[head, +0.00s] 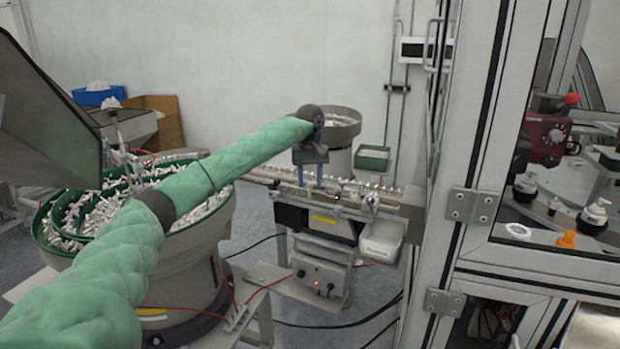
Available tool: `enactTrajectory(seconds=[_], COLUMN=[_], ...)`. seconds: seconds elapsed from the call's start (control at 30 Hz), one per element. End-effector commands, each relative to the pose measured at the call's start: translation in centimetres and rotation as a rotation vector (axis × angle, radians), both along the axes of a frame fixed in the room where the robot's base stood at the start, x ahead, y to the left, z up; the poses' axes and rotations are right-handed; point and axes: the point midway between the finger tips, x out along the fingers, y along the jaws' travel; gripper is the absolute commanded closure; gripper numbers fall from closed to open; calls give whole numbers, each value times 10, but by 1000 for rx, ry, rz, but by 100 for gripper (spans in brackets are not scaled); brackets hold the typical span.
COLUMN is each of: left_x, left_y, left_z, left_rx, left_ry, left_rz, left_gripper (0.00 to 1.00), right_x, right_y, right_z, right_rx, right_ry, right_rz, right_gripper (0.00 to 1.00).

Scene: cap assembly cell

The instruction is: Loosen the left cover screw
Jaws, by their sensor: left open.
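My left arm, in a green sleeve, reaches from the lower left to the linear feeder track (400,199). My left gripper (309,182) points down over the left part of the track with its two blue fingers apart. It is open, and I see nothing held between the fingers. Small metal fittings (370,200) show along the track's front side to the right of the gripper. The left cover screw is too small to make out for sure; I cannot tell whether the fingers touch it. My right gripper is not in view.
A large green-rimmed bowl feeder (190,257) full of small white parts stands at the left. A metal-framed machine cell (475,190) stands close on the right. A grey control box (318,272) sits below the track. Cables cross the floor.

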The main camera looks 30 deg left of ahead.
Motion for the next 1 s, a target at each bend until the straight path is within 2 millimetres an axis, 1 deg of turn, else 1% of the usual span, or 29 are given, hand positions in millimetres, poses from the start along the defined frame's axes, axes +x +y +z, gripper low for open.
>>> enactTrajectory(seconds=[0.17, 0.27, 0.3, 0.37, 0.4, 0.77, 0.93, 1.0], left_x=[0, 0, 0, 0, 0, 0, 1, 1], left_y=[0, 0, 0, 0, 0, 1, 1, 1], left_z=[0, 0, 0, 0, 0, 0, 0, 0], left_rx=[0, 0, 0, 0, 0, 1, 1, 1], left_ry=[0, 0, 0, 0, 0, -1, -1, -1], left_rz=[0, 0, 0, 0, 0, 24, 95, 141], left_gripper=[58, 76, 84, 96, 100, 100, 100, 100], right_x=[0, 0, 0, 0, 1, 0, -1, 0], right_y=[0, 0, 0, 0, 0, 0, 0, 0], right_z=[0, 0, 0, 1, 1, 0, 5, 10], right_rx=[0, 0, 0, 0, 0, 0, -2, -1], right_ry=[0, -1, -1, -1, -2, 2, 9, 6], right_rz=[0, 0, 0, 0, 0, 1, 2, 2], right_gripper=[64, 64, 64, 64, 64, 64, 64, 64])
